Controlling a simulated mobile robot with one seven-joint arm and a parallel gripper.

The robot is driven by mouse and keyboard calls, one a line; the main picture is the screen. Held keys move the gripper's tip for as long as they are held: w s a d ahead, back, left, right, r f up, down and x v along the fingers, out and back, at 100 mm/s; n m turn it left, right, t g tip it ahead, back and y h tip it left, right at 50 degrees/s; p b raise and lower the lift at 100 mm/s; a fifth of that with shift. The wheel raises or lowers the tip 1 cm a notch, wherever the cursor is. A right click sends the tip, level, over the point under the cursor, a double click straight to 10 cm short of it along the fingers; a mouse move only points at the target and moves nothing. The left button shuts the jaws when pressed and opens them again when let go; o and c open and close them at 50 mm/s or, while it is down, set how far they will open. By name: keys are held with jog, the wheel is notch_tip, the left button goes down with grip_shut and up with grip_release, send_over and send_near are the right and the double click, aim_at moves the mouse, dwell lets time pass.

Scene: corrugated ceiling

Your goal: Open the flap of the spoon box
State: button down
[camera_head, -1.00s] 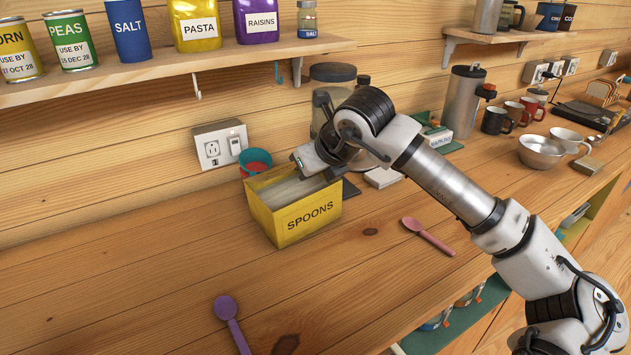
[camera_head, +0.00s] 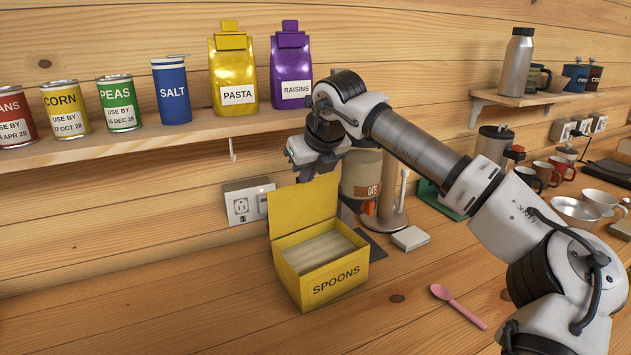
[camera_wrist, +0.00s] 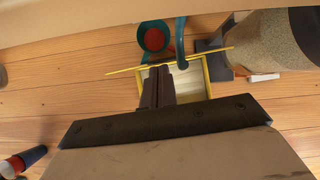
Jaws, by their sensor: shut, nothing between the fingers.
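The yellow spoon box (camera_head: 330,282), labelled SPOONS, sits on the wooden counter below the shelf. Its yellow flap (camera_head: 304,208) stands up from the back edge, and the pale inside is exposed. My gripper (camera_head: 306,174) is at the top of the flap, its fingertips partly hidden behind it. In the wrist view the flap (camera_wrist: 122,71) is a thin yellow line seen edge-on, above the box's open top (camera_wrist: 194,82). My dark fingers (camera_wrist: 154,68) are together there, with nothing between them. I cannot tell whether they touch the flap.
A jar (camera_head: 361,178), a stand (camera_head: 385,220) and a small white block (camera_head: 410,238) are right of the box. A pink spoon (camera_head: 458,305) lies at front right. The left counter is clear.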

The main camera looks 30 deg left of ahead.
jog(key=shift+w+a+r, duration=0.15)
jog(key=shift+w+a, duration=0.25)
jog(key=shift+a, duration=0.3)
jog(key=b+v, duration=0.1)
jog(key=v, duration=1.4)
jog(key=shift+a+r+b, duration=0.2)
jog(key=shift+a+b, duration=0.05)
jog(key=shift+b, duration=0.1)
